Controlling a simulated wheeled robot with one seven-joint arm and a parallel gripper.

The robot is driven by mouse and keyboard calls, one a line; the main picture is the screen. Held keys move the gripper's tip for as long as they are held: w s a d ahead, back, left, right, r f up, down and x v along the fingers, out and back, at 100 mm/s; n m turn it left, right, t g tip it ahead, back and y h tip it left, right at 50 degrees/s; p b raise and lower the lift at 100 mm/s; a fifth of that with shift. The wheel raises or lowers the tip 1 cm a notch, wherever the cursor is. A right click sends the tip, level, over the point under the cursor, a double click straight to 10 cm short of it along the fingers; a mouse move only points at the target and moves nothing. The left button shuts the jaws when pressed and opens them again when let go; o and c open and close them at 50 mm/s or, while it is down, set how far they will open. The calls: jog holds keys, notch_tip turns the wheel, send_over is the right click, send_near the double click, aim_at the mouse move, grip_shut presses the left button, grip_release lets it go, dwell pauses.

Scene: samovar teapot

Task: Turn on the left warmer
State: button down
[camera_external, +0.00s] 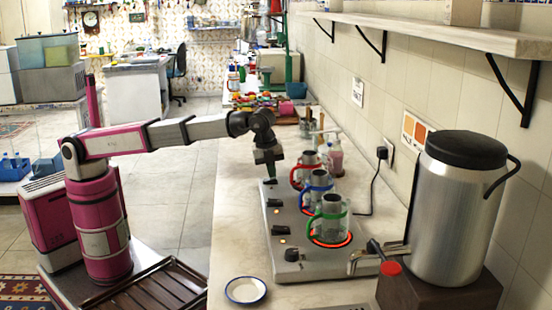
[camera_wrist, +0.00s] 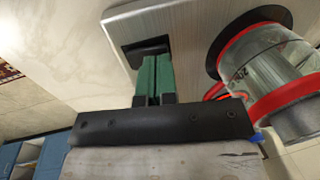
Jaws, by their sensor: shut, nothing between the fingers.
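The warmer (camera_external: 300,262) is a long steel plate unit on the counter with several black switches along its left side. The near switch (camera_external: 292,254) and middle switch (camera_external: 278,230) are clear of my gripper. My gripper (camera_external: 271,178) is shut and empty, pointing down at the unit's far end. In the wrist view its green fingers (camera_wrist: 153,64) are at a black switch (camera_wrist: 148,48) and partly hide it; I cannot tell whether they touch. The near plate (camera_external: 331,239) glows red-orange, and small orange lights show beside the nearer switches.
Glass jugs stand on the plates: green-handled (camera_external: 328,218) near, blue-banded (camera_external: 317,190) middle, red-banded (camera_external: 304,170) far. The red-banded jug (camera_wrist: 262,65) is right of my fingers in the wrist view. A samovar (camera_external: 455,215) stands at the near right. A saucer (camera_external: 245,290) lies in front.

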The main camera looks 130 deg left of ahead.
jog(key=shift+f, duration=0.25)
